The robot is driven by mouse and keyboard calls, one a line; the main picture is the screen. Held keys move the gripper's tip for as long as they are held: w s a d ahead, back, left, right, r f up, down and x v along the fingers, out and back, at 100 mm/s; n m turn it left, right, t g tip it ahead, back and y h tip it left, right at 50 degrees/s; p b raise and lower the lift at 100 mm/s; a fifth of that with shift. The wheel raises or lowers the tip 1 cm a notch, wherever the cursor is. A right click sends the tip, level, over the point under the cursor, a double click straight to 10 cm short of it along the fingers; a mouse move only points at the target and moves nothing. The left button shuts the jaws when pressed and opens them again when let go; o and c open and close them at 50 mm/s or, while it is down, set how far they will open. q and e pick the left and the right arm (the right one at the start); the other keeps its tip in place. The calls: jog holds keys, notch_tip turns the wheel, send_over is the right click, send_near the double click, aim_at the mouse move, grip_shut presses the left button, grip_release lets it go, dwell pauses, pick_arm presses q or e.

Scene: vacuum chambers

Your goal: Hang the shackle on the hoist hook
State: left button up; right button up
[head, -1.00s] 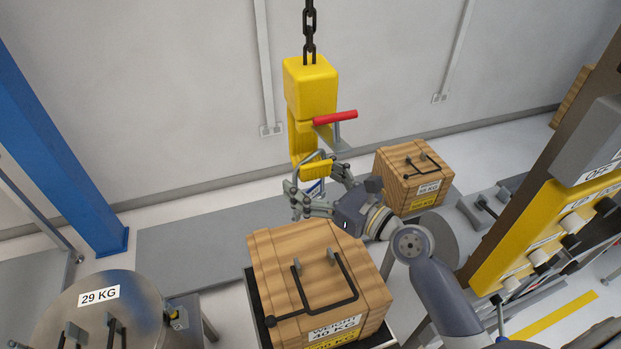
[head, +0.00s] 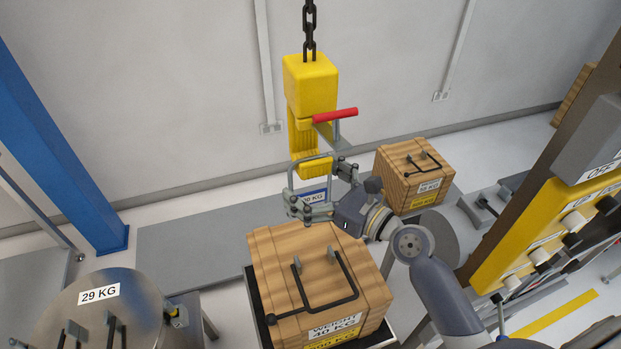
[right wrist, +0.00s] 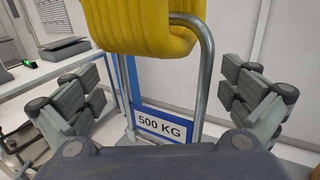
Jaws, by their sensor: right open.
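The yellow hoist hook (head: 316,166) hangs below the yellow hoist body (head: 311,88), with a red handle (head: 335,116) above it. The grey bent-bar shackle (head: 291,180) hangs over the hook. A "500 KG" plate (right wrist: 163,127) shows within the shackle's loop. My right gripper (head: 322,190) is open. In the right wrist view its fingers (right wrist: 165,100) stand on both sides of the shackle, apart from it. My left gripper is not in view.
A wooden crate (head: 285,250) with a black handle stands below my right gripper. Another crate (head: 395,190) is behind to the right. A metal drum (head: 70,310) marked 29 KG is at front left. A yellow control panel (head: 525,235) is at the right.

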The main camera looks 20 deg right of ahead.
jog(key=shift+s, duration=0.1)
jog(key=v, duration=1.2)
